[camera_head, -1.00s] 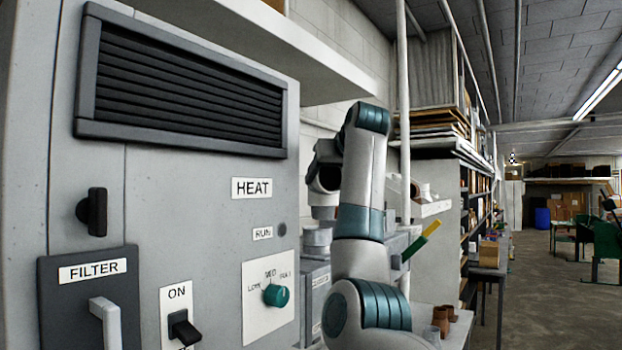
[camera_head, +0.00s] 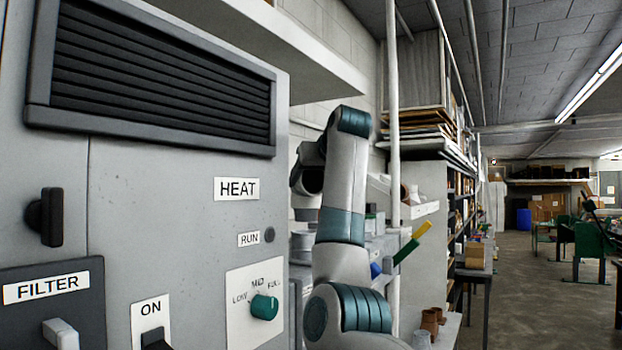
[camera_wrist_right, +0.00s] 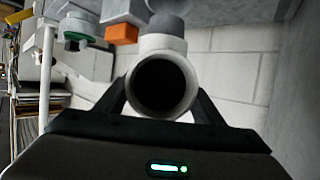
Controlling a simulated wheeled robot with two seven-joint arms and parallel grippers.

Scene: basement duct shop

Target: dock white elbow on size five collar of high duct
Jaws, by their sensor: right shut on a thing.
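The white elbow (camera_wrist_right: 161,48) is in the middle of the right wrist view, its round dark opening facing the camera. My right gripper (camera_wrist_right: 161,100) is shut on it, with one dark finger on each side. A grey collar (camera_wrist_right: 170,24) shows just above the elbow's upper end; I cannot tell whether they touch. An orange fitting (camera_wrist_right: 122,33) and a green-ringed fitting (camera_wrist_right: 76,40) hang to the left of it. No size mark is readable there. In the head view my right arm hides most of its gripper. My left gripper is out of view.
A grey heater cabinet (camera_head: 150,200) with a HEAT label fills the head view's left. A vertical pipe (camera_head: 394,110) and shelving (camera_head: 428,180) stand behind my right arm. A pale block wall (camera_wrist_right: 235,75) lies behind the elbow. The floor (camera_head: 535,285) at right is partly open.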

